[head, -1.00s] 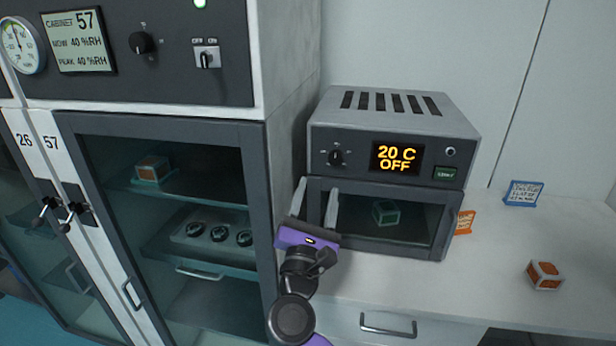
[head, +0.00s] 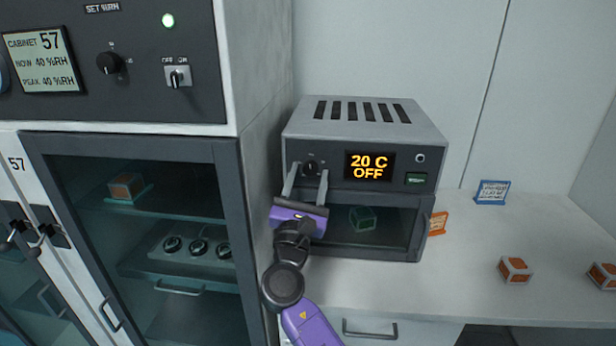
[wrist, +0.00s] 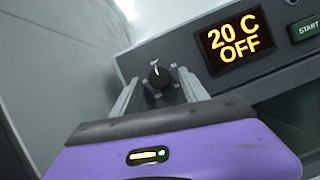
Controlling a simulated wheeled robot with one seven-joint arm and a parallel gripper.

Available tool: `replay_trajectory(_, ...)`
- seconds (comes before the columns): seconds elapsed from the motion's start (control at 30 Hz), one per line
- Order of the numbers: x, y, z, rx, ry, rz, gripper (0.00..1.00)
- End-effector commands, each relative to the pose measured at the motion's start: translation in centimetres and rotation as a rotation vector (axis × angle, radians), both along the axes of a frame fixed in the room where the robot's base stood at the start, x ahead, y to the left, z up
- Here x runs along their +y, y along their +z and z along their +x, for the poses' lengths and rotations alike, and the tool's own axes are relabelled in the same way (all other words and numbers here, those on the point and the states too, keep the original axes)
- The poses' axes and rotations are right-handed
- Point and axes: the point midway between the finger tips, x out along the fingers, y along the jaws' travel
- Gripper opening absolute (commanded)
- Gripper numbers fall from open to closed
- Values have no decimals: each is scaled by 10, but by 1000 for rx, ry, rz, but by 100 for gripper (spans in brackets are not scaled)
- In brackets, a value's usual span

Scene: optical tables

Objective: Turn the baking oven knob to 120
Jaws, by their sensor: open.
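The baking oven (head: 365,122) is a grey box on the white counter. Its black knob (head: 310,168) is on the left of the front panel, and its display (head: 367,167) reads 20 C OFF. In the wrist view the knob (wrist: 159,76) shows between the finger ends, its white mark pointing about straight up. My purple gripper (head: 306,178) is open, with one finger on each side of the knob. I cannot tell whether the fingers touch it. A green-edged cube (head: 362,218) sits behind the oven's glass door.
A green START button (head: 416,179) is right of the display. Cabinet 57 (head: 232,180) stands close on the left.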

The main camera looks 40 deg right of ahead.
Motion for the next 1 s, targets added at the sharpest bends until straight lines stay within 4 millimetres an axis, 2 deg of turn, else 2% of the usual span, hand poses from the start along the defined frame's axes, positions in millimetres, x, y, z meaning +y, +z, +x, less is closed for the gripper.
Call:
replay_trajectory(0.17, 0, 0, 0, 0, 0, 0, 52)
replay_trajectory(0.27, 0, 0, 0, 0, 0, 0, 36)
replay_trajectory(0.43, 0, 0, 0, 0, 0, 0, 3)
replay_trajectory(0.47, 0, 0, 0, 0, 0, 0, 0)
replay_trajectory(0.77, 0, -1, 0, -22, -1, 16, 0)
replay_trajectory(1.0, 2, -2, 2, -118, 1, 91, 0)
